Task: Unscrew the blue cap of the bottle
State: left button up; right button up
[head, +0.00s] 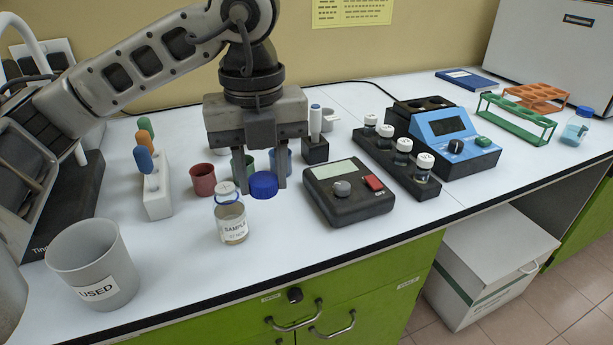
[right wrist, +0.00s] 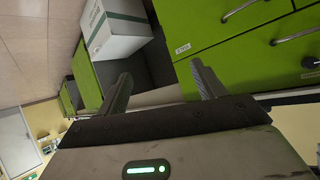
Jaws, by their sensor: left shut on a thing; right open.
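The sample bottle (head: 231,224) stands upright on the white bench, with a label and some yellowish liquid low inside. My left gripper (head: 263,184) points down just right of and above the bottle's neck. It is shut on the blue cap (head: 264,186), which is apart from the neck. My right gripper (right wrist: 163,84) shows in the right wrist view, open and empty, facing the green cabinet fronts and the floor.
A grey USED cup (head: 93,266) stands at the front left. A rack with coloured droppers (head: 156,190) and a red cup (head: 202,179) are behind the bottle. A black stirrer device (head: 348,192) is to the right. Another small bottle (head: 575,131) stands far right.

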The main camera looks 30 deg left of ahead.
pick_arm(q)
jog(key=w+a+f+p, duration=0.1)
jog(key=w+a+f, duration=0.25)
jog(key=w, duration=0.45)
send_over(281, 200)
jog(key=f, duration=0.5)
jog(key=shift+s+d, duration=0.15)
jog(key=shift+s, duration=0.2)
jog(key=shift+w+f, duration=0.15)
jog(key=shift+f, duration=0.15)
jog(key=f, duration=0.3)
jog(key=shift+w+a+p, duration=0.15)
jog(key=shift+a+p, duration=0.05)
jog(key=shift+p, duration=0.2)
jog(key=shift+f, duration=0.25)
pick_arm(e)
jog(key=shift+d+r, duration=0.1)
jog(key=shift+r, duration=0.2)
pick_arm(q)
jog(key=shift+f, duration=0.2)
jog(key=o, duration=1.1)
jog(key=shift+c, duration=0.2)
pick_arm(e)
jog(key=shift+f, duration=0.1)
